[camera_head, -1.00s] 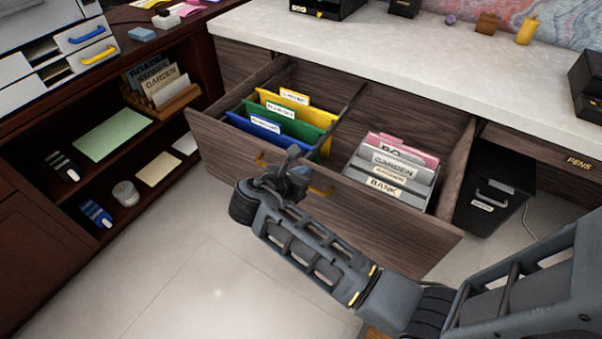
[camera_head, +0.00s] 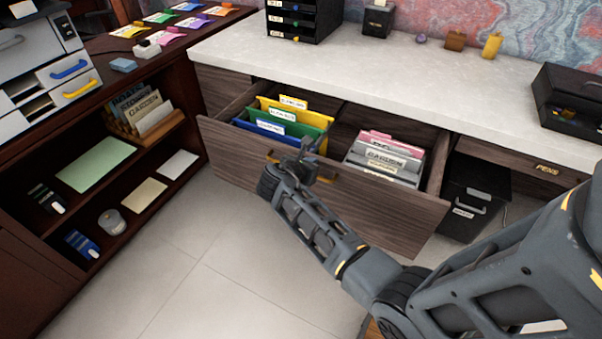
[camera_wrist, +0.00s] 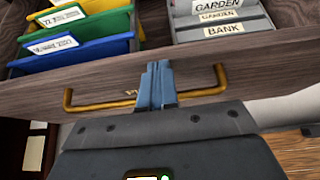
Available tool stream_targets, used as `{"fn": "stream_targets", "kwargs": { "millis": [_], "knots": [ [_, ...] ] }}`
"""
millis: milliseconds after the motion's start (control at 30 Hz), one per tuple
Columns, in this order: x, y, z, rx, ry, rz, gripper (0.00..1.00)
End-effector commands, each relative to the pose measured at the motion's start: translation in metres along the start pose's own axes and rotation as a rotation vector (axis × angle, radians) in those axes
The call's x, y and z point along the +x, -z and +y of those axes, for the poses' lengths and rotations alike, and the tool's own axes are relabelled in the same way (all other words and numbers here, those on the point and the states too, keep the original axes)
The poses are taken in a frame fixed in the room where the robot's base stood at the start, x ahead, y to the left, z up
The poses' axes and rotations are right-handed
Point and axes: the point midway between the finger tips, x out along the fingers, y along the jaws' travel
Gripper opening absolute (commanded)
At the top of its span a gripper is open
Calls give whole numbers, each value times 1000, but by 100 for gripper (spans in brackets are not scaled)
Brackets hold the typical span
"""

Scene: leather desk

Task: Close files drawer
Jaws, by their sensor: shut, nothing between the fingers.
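The files drawer (camera_head: 390,196) stands partly open under the counter, its wooden front out from the cabinet. Its front also fills the middle of the wrist view (camera_wrist: 260,62). The brass handle (camera_wrist: 95,106) runs along the front, partly hidden behind my fingers. My gripper (camera_head: 308,145) is shut and empty at the drawer front, near the middle of the handle. In the wrist view its fingertips (camera_wrist: 157,70) overlap the front just below its top edge; I cannot tell if they touch. Coloured hanging folders (camera_head: 290,120) sit at left inside and grey and pink files (camera_head: 385,155) at right.
The pale countertop (camera_head: 400,75) lies above the drawer. A black file box (camera_head: 470,210) stands under the counter at right. A dark shelf unit (camera_head: 150,195) with papers is at left. The floor (camera_head: 200,270) in front is clear.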

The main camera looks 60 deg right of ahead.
Motion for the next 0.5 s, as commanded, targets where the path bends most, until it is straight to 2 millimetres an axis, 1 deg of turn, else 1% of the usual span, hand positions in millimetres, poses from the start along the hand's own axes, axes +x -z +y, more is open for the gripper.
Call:
{"fn": "stream_targets", "kwargs": {
  "millis": [33, 500],
  "knots": [
    [9, -7, -1, 2, 3, 0, 0],
    [88, -50, -1, 4, 3, 0, 0]
  ]
}}
